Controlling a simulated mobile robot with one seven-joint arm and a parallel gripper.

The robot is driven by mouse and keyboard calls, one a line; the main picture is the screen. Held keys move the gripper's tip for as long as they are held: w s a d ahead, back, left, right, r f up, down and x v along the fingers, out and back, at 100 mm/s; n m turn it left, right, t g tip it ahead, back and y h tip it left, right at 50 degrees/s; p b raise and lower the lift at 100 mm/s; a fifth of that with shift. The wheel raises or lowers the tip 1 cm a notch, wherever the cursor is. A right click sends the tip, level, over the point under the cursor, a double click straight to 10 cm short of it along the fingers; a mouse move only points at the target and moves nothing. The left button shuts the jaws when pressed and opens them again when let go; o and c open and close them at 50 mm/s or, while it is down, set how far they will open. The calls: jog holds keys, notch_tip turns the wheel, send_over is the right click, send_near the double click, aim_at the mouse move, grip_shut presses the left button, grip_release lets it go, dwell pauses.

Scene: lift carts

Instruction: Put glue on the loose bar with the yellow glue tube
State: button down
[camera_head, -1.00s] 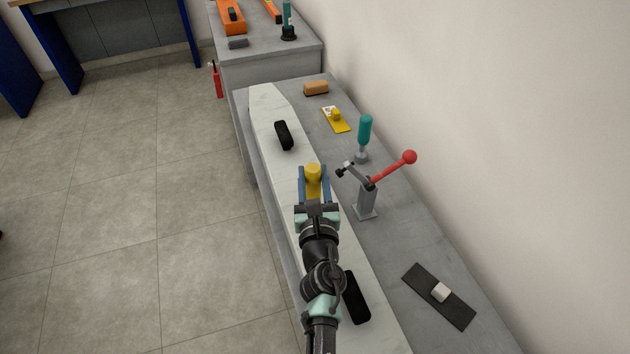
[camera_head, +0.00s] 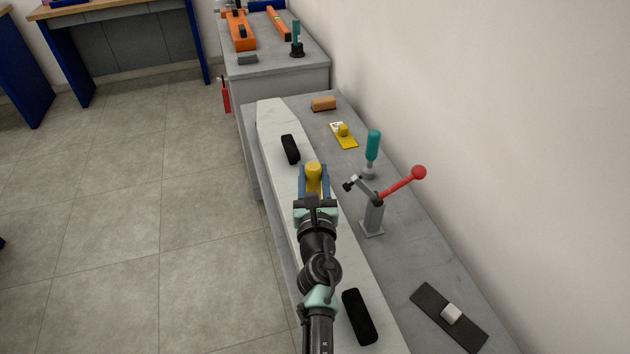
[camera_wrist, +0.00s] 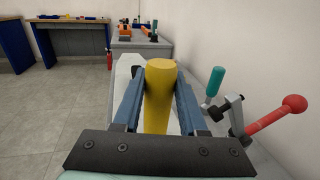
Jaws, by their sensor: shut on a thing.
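The yellow glue tube (camera_head: 314,174) is held upright between the blue fingers of my gripper (camera_head: 314,182); in the wrist view the tube (camera_wrist: 158,95) fills the gap between the fingers (camera_wrist: 157,100). The gripper is shut on it above the long white board. Two black bars lie on that board: one farther away (camera_head: 290,149), up and left of the gripper, and one nearer (camera_head: 359,317), right of my arm. I cannot tell which is the loose bar. The tube is apart from both. No glue is visible on either bar.
The white board (camera_head: 275,118) lies along a grey bench (camera_head: 415,265). Right of the gripper stand a red-handled clamp (camera_head: 374,212) and a teal-handled tool (camera_head: 372,150). A yellow item (camera_head: 344,135), brown block (camera_head: 323,104) and dark plate (camera_head: 433,298) lie along the wall side.

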jog(key=w+b, duration=0.1)
jog(key=w+a+b, duration=0.1)
jog(key=w, duration=0.1)
jog(key=w+b, duration=0.1)
jog(key=w, duration=0.1)
jog(key=shift+w+a+b, duration=0.25)
jog(key=shift+a+b, duration=0.1)
jog(key=shift+a, duration=0.05)
dwell(0.6)
jog(key=shift+s, duration=0.1)
jog(key=shift+s+d+r+p, duration=0.1)
jog(key=shift+s+d+p, duration=0.15)
jog(key=shift+s+p, duration=0.35)
jog(key=shift+s+d+p, duration=0.2)
jog(key=shift+s+p, duration=0.3)
jog(key=shift+s, duration=0.2)
jog(key=shift+s+d+p, duration=0.3)
jog(key=shift+s+p, duration=0.15)
jog(key=shift+s, duration=0.45)
jog(key=shift+s+d+p, duration=0.35)
jog(key=shift+s+p, duration=0.1)
jog(key=shift+s, duration=0.45)
jog(key=shift+s+d+p, duration=0.3)
jog(key=shift+s+p, duration=0.15)
jog(key=shift+s, duration=0.45)
jog(key=shift+s+d, duration=0.25)
jog(key=shift+s, duration=0.6)
jog(key=s+d+p, duration=0.2)
jog(key=s, duration=0.5)
jog(key=shift+w, duration=0.15)
